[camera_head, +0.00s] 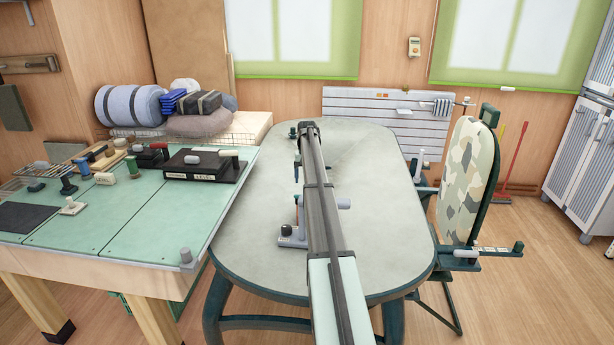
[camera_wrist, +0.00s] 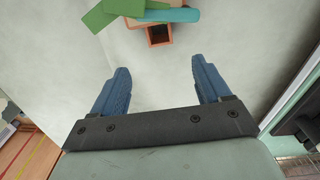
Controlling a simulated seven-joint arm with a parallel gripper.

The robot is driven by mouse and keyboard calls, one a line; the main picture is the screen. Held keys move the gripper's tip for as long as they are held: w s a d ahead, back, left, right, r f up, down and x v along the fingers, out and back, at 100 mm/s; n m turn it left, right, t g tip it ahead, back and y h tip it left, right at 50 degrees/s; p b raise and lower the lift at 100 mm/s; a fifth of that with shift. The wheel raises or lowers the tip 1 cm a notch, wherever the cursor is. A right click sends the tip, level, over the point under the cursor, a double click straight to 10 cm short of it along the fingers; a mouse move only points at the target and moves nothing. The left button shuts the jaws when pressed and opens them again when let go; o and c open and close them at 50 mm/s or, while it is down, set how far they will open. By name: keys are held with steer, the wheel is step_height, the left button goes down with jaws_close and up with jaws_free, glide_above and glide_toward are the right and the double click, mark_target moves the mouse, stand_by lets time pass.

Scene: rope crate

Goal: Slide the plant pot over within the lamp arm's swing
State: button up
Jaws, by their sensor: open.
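In the wrist view, a small square orange pot (camera_wrist: 160,36) with a dark inside lies just beyond the fingertips, near the top edge. Green slab-like pieces (camera_wrist: 122,13) and a teal bar (camera_wrist: 178,15) with orange on it overlap its far side; I cannot tell if they are its plant. My gripper (camera_wrist: 160,64) is open, its blue fingers apart with nothing between them. In the head view, my arm hides the pot. A grey stand with a horizontal grey cylinder (camera_head: 343,204) shows partly behind my arm; I cannot tell if it is the lamp.
The oval pale table (camera_head: 385,240) has wide bare areas on both sides of my arm. A green workbench (camera_head: 150,215) with several tools and blocks adjoins its left side. A camouflage-patterned chair (camera_head: 468,175) stands at its right edge.

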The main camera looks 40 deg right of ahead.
step_height(320, 180, down, 13)
steer(key=shift+f, duration=0.1)
stand_by(0.5)
steer(key=shift+c, duration=0.3)
jaws_close()
stand_by(0.5)
steer(key=shift+o, duration=0.7)
jaws_free()
